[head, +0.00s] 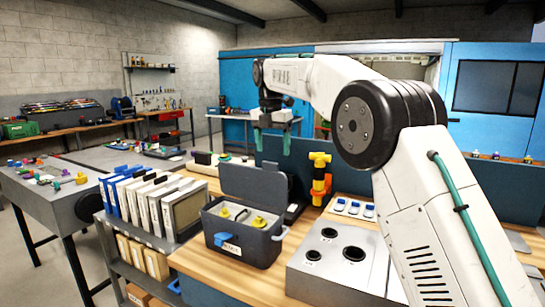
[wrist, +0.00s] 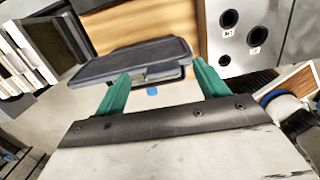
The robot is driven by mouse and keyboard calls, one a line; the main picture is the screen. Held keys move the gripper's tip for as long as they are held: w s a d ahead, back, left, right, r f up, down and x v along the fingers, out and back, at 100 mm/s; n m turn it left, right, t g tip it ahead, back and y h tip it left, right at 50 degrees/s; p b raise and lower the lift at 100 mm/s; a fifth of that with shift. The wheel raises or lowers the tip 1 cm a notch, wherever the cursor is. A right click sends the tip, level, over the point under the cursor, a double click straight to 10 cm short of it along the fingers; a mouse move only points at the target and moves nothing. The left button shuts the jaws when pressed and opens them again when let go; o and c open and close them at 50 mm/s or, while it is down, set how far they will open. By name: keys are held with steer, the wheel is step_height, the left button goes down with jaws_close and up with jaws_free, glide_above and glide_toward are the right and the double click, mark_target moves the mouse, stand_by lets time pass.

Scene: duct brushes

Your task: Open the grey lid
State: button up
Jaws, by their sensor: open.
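The grey lid (head: 255,185) stands raised at the back edge of a dark grey box (head: 235,243) on the wooden bench. The box is open at the top and shows yellow objects (head: 258,222) inside. It has a blue latch (head: 220,240) and a white label on its front. My gripper (head: 272,150) points down with teal fingers apart and empty, appearing above the lid in the head view. In the wrist view the lid (wrist: 130,58) appears as a dark slab beyond and between the open fingers (wrist: 160,70). Contact between fingers and lid cannot be told.
Binders (head: 150,200) stand on a shelf left of the box. A metal panel with round holes (head: 340,255) lies to its right. Some wooden bench surface (head: 215,270) is bare around the box.

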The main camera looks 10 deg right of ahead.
steer(key=shift+s+a+r, duration=0.1)
steer(key=shift+r, duration=1.55)
